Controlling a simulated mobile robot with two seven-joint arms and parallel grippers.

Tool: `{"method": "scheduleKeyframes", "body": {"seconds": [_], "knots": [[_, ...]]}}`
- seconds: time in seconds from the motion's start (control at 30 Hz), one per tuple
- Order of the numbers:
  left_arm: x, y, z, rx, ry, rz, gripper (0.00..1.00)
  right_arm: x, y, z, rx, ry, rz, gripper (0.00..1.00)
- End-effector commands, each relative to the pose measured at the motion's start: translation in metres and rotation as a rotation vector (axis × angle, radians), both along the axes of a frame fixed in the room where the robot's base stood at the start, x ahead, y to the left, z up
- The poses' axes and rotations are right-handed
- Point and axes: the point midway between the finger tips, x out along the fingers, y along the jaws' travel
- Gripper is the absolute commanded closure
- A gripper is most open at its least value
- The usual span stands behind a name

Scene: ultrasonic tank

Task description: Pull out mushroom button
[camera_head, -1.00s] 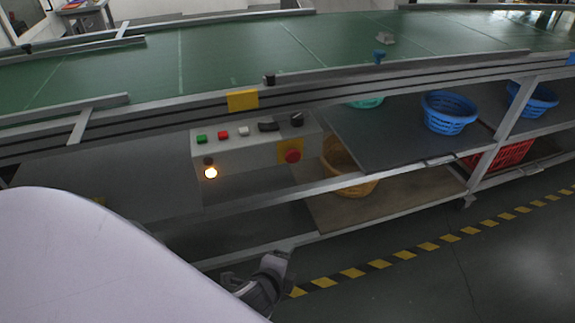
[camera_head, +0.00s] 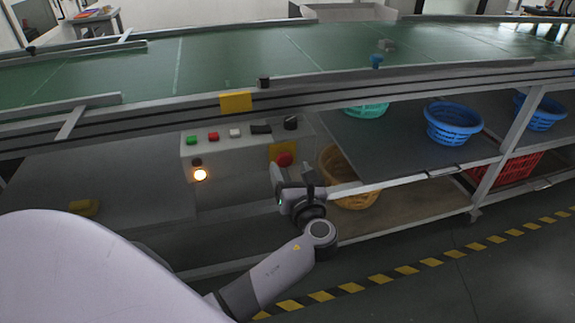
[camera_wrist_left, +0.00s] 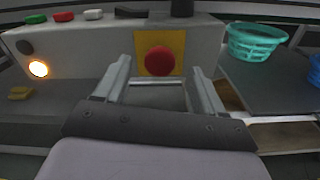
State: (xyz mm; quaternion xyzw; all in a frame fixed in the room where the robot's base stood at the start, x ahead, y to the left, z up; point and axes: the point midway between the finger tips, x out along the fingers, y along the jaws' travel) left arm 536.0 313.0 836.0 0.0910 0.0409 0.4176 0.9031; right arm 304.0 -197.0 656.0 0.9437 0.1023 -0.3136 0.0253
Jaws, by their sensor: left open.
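The red mushroom button (camera_head: 284,159) sits on a yellow plate on the front of the grey control box (camera_head: 232,160). In the left wrist view the red button (camera_wrist_left: 160,61) shows between and beyond the fingertips of my left gripper (camera_wrist_left: 165,72), and the yellow plate (camera_wrist_left: 142,40) is behind it. My left gripper (camera_head: 292,172) is open and empty, just in front of and slightly below the button in the head view. I cannot tell whether the fingers touch the plate. My right gripper is not in view.
The box top carries a green button (camera_head: 191,140), a red button (camera_head: 213,136), a white button (camera_head: 235,132) and dark switches. A lamp (camera_head: 200,174) glows on its front. A conveyor edge runs above. A yellow basket (camera_head: 352,188) and blue basket (camera_head: 453,122) stand right.

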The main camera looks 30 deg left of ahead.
Motion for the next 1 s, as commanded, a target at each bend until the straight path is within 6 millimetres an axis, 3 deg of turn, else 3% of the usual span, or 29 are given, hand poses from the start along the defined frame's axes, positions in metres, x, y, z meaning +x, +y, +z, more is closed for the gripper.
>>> {"method": "scheduleKeyframes", "body": {"seconds": [0.2, 0.53, 0.57, 0.7, 0.77, 1.0], "knots": [[0.017, 0.02, 0.0, -0.001, -0.002, 0.0, 0.31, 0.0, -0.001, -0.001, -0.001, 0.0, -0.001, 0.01], [0.02, 0.024, 0.0, -0.003, -0.002, -0.001, 0.31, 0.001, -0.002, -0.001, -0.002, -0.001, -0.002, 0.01], [0.02, 0.024, 0.0, -0.003, -0.002, -0.001, 0.37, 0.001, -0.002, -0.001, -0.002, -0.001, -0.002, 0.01], [0.02, 0.024, 0.0, -0.003, -0.002, -0.001, 0.83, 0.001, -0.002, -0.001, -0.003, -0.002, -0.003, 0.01], [0.02, 0.024, 0.0, -0.003, -0.002, -0.001, 1.0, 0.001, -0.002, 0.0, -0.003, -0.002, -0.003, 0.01], [0.017, 0.02, 0.002, -0.003, 0.003, -0.001, 1.0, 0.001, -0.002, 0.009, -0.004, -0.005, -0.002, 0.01]]}}
